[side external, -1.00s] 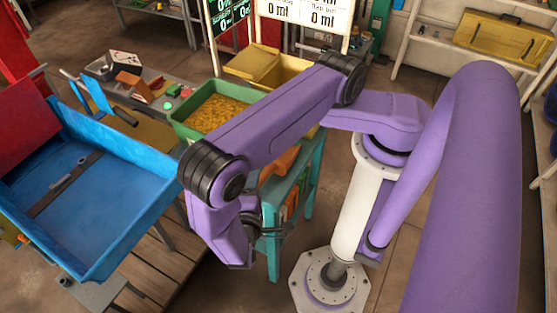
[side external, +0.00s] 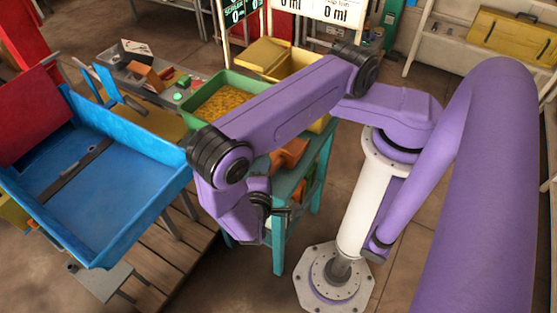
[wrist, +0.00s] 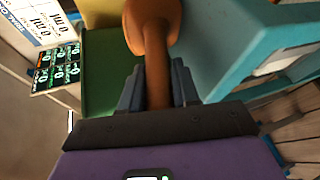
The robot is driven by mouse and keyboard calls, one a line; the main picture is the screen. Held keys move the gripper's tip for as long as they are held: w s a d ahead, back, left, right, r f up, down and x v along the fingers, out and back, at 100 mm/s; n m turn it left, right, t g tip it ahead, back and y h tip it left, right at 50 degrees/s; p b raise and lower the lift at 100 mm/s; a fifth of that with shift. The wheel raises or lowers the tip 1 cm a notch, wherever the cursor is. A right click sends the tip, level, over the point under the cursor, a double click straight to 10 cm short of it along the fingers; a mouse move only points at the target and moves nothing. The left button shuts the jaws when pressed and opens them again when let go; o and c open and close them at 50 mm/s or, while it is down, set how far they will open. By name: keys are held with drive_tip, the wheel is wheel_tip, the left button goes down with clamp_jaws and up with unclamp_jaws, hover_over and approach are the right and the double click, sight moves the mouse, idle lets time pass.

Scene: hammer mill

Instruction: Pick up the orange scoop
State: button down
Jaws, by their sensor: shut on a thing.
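The orange scoop (wrist: 154,35) shows in the wrist view, its wide end at the top of the picture and its handle running down between my fingers. My gripper (wrist: 157,88) is shut on the handle, one finger on each side. In the side external view my gripper (side external: 279,211) is at the front of the teal stand (side external: 279,245), partly hidden by my wrist. An orange shape (side external: 290,154) shows over the stand's top there; I cannot tell whether it is the scoop.
A green bin (side external: 183,107) of yellow grain stands behind my arm, with a yellow bin (side external: 262,53) beyond it. A large blue hopper (side external: 120,185) is at the left. A grey bench (side external: 128,73) with small objects stands behind. Open floor lies around the stand.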

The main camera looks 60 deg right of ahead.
drive_tip(key=shift+r, duration=0.8)
drive_tip(key=s+d+r, duration=0.5)
drive_tip(key=s+r, duration=0.6)
drive_tip(key=s, duration=0.2)
drive_tip(key=shift+r, duration=0.2)
